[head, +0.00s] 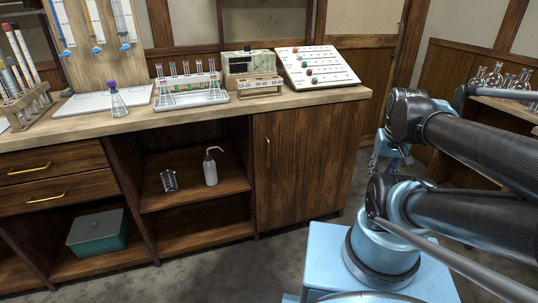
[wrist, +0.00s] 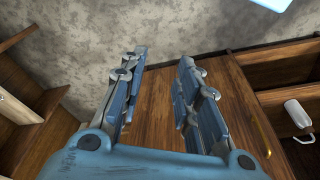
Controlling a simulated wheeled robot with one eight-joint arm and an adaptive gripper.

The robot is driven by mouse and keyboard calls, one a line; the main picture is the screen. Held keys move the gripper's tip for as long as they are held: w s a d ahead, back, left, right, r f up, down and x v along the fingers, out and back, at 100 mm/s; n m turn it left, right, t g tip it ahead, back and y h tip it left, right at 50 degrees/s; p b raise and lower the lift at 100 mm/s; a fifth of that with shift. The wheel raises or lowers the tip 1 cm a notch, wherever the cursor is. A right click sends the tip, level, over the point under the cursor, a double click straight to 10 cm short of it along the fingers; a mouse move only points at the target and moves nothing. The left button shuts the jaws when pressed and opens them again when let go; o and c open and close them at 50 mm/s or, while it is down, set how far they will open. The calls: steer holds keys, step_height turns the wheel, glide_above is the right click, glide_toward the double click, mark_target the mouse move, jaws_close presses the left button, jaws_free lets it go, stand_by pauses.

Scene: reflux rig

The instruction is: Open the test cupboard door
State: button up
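The test cupboard door (head: 305,165) is a dark wooden panel at the right end of the bench, and it looks shut. Its upright brass handle (head: 267,152) is near the door's left edge. In the wrist view, the door (wrist: 238,110) lies behind and to the right of the fingers, and the handle (wrist: 261,134) is at lower right, apart from them. My gripper (wrist: 163,58) is open, its two blue fingers wide apart with nothing between them. In the head view, my arm largely hides the gripper, right of the cupboard.
Left of the door are open shelves with a white wash bottle (head: 210,167) and a small glass holder (head: 169,181). The worktop bears a test tube rack (head: 190,90), a wooden block rack (head: 256,86) and a sloped white board (head: 316,68). Grey floor in front of the door is clear.

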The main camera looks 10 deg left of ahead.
steer(key=w+a+r+n, duration=0.1)
steer(key=w+a+r, duration=0.35)
steer(key=w, duration=0.25)
steer(key=n+t+y, duration=0.2)
steer(key=n, duration=0.1)
glide_above(269, 154)
steer(key=s+d, duration=0.2)
steer(key=s, duration=0.4)
steer(key=f, duration=0.1)
steer(key=shift+s+d+f+x, duration=0.1)
steer(key=shift+d+x, duration=0.05)
steer(key=shift+x, duration=2.7)
steer(key=shift+s+d+f+x, duration=0.1)
steer(key=shift+d+x, duration=0.05)
steer(key=shift+x, duration=2.7)
steer(key=shift+s+d+x, duration=0.1)
steer(key=shift+d+x, duration=0.05)
steer(key=shift+x, duration=2.7)
jaws_close()
